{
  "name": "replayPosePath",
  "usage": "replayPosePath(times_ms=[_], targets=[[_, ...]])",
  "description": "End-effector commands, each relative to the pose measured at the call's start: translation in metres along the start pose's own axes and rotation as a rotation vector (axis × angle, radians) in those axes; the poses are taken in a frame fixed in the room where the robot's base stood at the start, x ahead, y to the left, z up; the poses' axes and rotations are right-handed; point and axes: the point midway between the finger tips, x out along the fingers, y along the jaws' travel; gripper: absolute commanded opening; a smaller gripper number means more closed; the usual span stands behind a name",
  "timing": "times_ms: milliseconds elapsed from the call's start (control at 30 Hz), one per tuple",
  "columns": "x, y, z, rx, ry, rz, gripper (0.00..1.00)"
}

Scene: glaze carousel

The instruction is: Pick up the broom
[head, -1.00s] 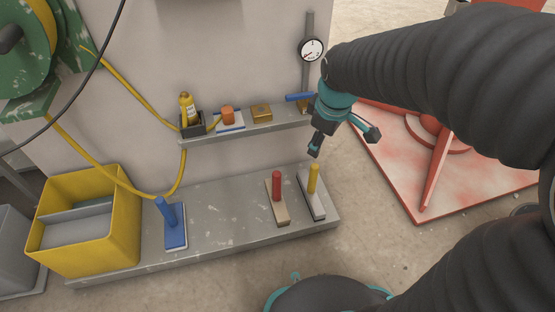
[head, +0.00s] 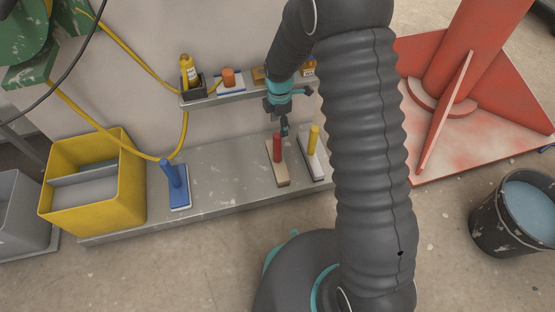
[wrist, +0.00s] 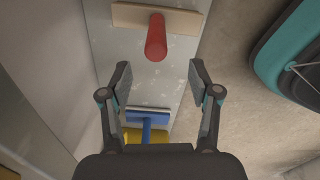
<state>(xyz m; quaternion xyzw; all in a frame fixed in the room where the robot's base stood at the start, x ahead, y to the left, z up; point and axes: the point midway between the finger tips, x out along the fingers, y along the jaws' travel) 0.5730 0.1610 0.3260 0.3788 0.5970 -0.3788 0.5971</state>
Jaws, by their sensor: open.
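Three tools with upright handles stand on the low grey ledge; which one is the broom I cannot tell for certain. One has a red handle (head: 277,148) on a tan block, one a yellow handle (head: 314,138) on a pale block, and one is blue (head: 174,180) with a pale lower edge. My gripper (head: 284,130) is open and empty, close to the red handle in the head view. In the wrist view, the red handle (wrist: 156,38) lies ahead of my fingertips (wrist: 160,76), not between them. The blue tool (wrist: 147,121) shows farther back between my fingers.
A yellow bin (head: 95,205) stands at the ledge's left end. A narrow shelf (head: 215,98) above the ledge holds a yellow bottle (head: 189,70) and small blocks. A red stand (head: 470,120) and a water bucket (head: 515,215) are at right. The ledge is clear between the blue and red tools.

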Motion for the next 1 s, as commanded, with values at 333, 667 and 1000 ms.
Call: replayPosePath(times_ms=[333, 667, 1000], targets=[[0.061, -0.001, 0.000, 0.003, 0.000, -0.003, 0.62], [0.079, 0.001, -0.001, 0.003, 0.000, -0.002, 0.62], [0.121, 0.006, -0.004, 0.004, 0.000, -0.001, 0.62]])
